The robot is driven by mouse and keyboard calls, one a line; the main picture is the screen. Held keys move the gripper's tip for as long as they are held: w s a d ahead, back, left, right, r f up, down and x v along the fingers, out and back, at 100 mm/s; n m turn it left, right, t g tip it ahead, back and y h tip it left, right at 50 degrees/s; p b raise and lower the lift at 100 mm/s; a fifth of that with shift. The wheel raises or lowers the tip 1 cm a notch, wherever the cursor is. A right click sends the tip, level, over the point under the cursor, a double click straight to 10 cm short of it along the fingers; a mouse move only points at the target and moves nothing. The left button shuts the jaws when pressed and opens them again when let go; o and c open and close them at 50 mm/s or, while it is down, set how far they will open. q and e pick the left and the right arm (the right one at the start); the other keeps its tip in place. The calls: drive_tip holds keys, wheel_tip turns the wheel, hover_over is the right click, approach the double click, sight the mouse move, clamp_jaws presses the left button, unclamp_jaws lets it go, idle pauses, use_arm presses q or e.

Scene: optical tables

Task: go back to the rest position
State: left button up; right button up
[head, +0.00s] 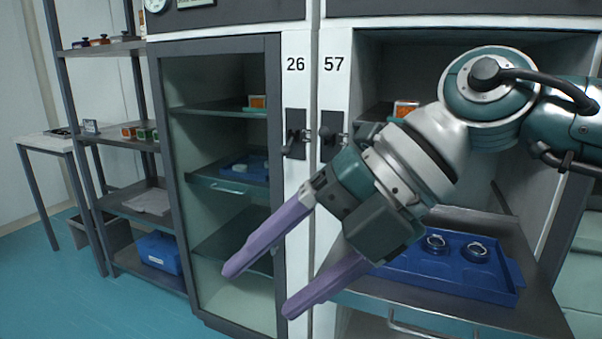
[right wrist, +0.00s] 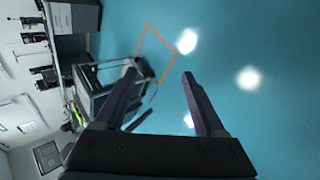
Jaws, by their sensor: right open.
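My right gripper (head: 258,279) reaches in from the right in the head view. Its two purple fingers are spread apart with nothing between them, in front of the cabinets. In the right wrist view its fingers (right wrist: 157,95) are also apart, with blue floor and distant furniture beyond them. My left gripper is in neither view.
Behind my right arm stands open cabinet 57, with a blue tray (head: 440,283) holding two round metal-rimmed items on a pulled-out shelf (head: 540,312). Cabinet 26 (head: 273,180) is left of it. An open shelf rack (head: 120,143) and white table (head: 45,139) stand further left. Blue floor (head: 75,300) is clear at lower left.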

drive_tip(key=s+a+r+m+t+y, duration=0.2)
drive_tip(key=a+r+m+y, duration=0.1)
drive_tip(key=a+r+y, duration=0.55)
drive_tip(key=w+d+r+m+t, duration=0.4)
drive_tip(key=d+r+m+t, duration=0.2)
drive_tip(key=r+m+t, duration=0.35)
drive_tip(key=w+d+f+m+t+h, duration=0.1)
drive_tip(key=d+f+m+t+h, duration=0.2)
drive_tip(key=d+f+m+h, duration=0.45)
drive_tip(key=w+d+f+m+t+h, duration=0.15)
drive_tip(key=d+f+m+h, duration=0.25)
drive_tip(key=d+m+h, duration=0.5)
drive_tip(key=s+d+f+m+g+h, duration=0.1)
drive_tip(key=s+d+f+m+g, duration=0.35)
drive_tip(key=s+f, duration=0.45)
drive_tip(key=s+d+f+g, duration=0.1)
drive_tip(key=s+f+g, duration=0.3)
drive_tip(key=s, duration=0.3)
drive_tip(key=s+d+f+g, duration=0.1)
drive_tip(key=s+f+g, duration=0.3)
drive_tip(key=s, duration=0.3)
wheel_tip(320, 180, up, 50)
drive_tip(key=s+p, duration=0.1)
drive_tip(key=p, duration=4.9)
drive_tip(key=shift+s+a+r+m, duration=0.15)
drive_tip(key=shift+s+a+m, duration=0.1)
drive_tip(key=shift+m, duration=0.1)
